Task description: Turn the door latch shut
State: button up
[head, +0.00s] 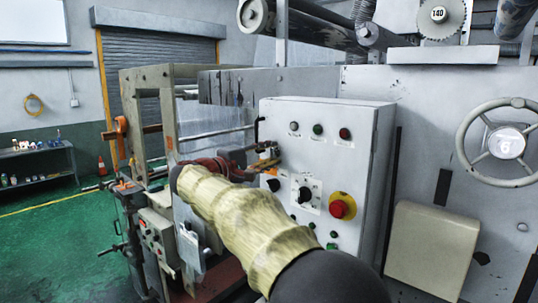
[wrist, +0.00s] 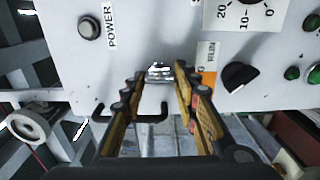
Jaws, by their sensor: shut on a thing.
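The door latch (wrist: 158,68) is a small shiny metal piece on the edge of the grey control cabinet's door (head: 300,170). In the wrist view it sits between the tips of my gripper (wrist: 159,72), whose yellow and black fingers are closed in on it from both sides. Which way the latch is turned is hard to tell. In the head view my gripper (head: 266,160) reaches the left edge of the cabinet front. My wrist and fingers hide the latch there.
The cabinet door carries a red emergency button (head: 338,208), a black dial (head: 304,195) and a RUN knob (wrist: 240,76). A black handle (wrist: 150,117) sticks out near my fingers. A handwheel (head: 506,142) is at the right. Green floor (head: 60,240) lies open at the left.

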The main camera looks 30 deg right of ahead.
jog(key=o, duration=0.9)
jog(key=shift+c, duration=0.2)
jog(key=v, duration=1.2)
